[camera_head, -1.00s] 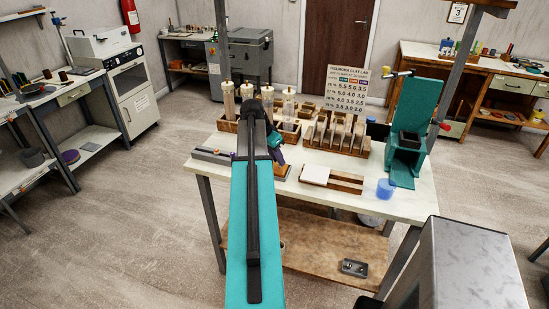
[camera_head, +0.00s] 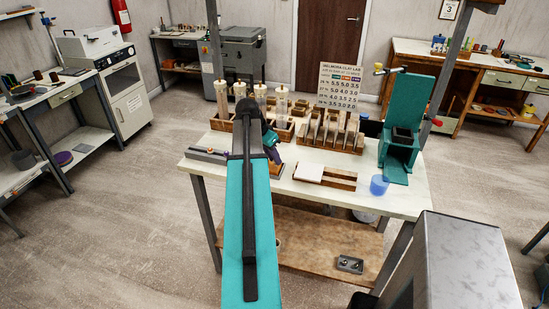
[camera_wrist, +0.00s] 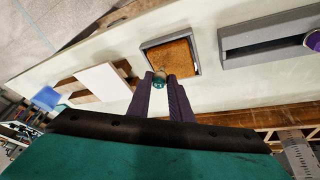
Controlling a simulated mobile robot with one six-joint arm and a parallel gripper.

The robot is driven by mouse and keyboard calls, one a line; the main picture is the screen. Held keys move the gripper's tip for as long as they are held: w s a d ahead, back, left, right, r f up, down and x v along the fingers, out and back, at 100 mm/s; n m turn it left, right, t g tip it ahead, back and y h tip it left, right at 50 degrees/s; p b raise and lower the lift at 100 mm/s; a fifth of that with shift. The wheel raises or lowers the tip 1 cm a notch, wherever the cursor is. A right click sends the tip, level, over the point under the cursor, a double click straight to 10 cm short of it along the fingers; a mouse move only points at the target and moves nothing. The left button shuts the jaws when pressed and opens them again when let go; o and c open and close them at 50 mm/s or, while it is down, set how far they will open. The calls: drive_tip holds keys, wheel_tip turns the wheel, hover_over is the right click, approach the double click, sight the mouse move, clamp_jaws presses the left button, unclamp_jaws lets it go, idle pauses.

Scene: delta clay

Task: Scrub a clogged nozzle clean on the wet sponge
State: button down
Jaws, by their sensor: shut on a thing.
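The sponge (camera_wrist: 176,58) is orange-brown and lies in a small square grey tray (camera_wrist: 146,47) in the wrist view. The nozzle shows between the fingertips at the near left edge of the sponge. I cannot tell whether it touches the sponge or hangs just above it. In the head view my gripper (camera_head: 272,150) is over the worktable, and my arm hides the nozzle and most of the sponge tray.
A long grey holder (camera_wrist: 265,35) with a purple piece (camera_wrist: 314,40) lies right of the sponge in the wrist view. Clear tubes and wooden racks (camera_head: 330,136) stand behind.

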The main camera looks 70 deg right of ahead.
drive_tip(key=shift+w+a+f, duration=0.1)
drive_tip(key=shift+w+a, duration=0.15)
drive_tip(key=shift+w, duration=0.75)
drive_tip(key=shift+w+a+f, duration=0.1)
drive_tip(key=shift+w+a, duration=0.1)
drive_tip(key=shift+w, duration=0.8)
drive_tip(key=shift+s, duration=0.15)
drive_tip(key=shift+s+d, duration=0.25)
drive_tip(key=shift+s, duration=0.45)
drive_tip(key=shift+s+d, duration=0.25)
drive_tip(key=shift+s, duration=0.4)
drive_tip(key=shift+s+d, duration=0.25)
drive_tip(key=shift+s, duration=0.45)
